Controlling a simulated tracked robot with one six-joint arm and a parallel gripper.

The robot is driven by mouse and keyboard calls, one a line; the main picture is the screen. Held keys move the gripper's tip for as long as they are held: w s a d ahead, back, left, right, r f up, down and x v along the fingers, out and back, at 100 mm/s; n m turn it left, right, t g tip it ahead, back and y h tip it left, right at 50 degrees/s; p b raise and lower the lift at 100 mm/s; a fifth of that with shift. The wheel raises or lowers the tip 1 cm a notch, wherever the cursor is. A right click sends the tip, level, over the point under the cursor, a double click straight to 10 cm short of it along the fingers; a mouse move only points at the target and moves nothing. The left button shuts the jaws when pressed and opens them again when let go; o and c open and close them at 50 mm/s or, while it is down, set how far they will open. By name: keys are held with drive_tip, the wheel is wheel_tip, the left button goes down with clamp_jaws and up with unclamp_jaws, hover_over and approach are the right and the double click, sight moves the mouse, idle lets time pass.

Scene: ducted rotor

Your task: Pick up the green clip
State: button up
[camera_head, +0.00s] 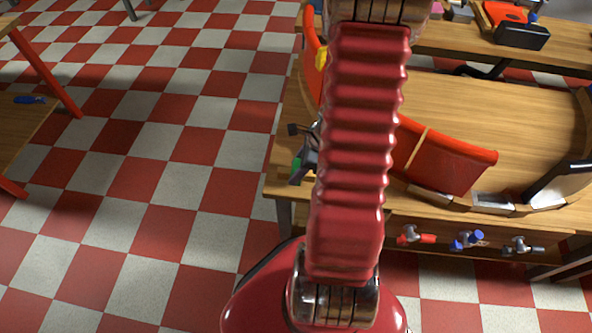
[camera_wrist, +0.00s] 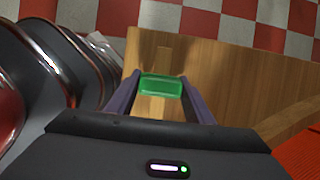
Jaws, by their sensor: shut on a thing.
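The green clip (camera_wrist: 160,87) is small and bright green. In the wrist view it sits between the two purple-grey fingers of my gripper (camera_wrist: 160,95), which are shut on it. The wooden table top lies beyond it in that view. In the head view the clip shows as a small green patch (camera_head: 296,166) beside my dark gripper (camera_head: 298,170), left of my red arm. Much of the gripper is hidden behind the arm there. I cannot tell how far the clip is above the table.
The wooden table (camera_head: 480,120) carries a curved red duct piece (camera_head: 445,160) right of my arm. Several valve-like handles (camera_head: 466,239) line its front. A red and black tool (camera_head: 515,25) lies on the back bench. Open checkered floor (camera_head: 150,150) spreads to the left, with another wooden table (camera_head: 25,110) beyond.

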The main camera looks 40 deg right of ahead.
sight(297, 165)
drive_tip(key=shift+r, duration=0.1)
drive_tip(key=shift+r, duration=4.95)
drive_tip(key=shift+r, duration=2.5)
drive_tip(key=shift+w, duration=0.1)
drive_tip(key=w+a+f+n+g+h, duration=0.1)
drive_tip(key=w+a+f+n+g, duration=0.3)
drive_tip(key=w+a+n, duration=0.5)
drive_tip(key=w+a+f+n+g+h, duration=0.1)
drive_tip(key=w+a+f+n+g, duration=0.3)
drive_tip(key=w+a+f+n, duration=0.5)
drive_tip(key=w+a+n, duration=0.1)
drive_tip(key=a+n, duration=0.4)
drive_tip(key=n, duration=0.5)
drive_tip(key=shift+a+h, duration=0.25)
drive_tip(key=shift+h, duration=0.15)
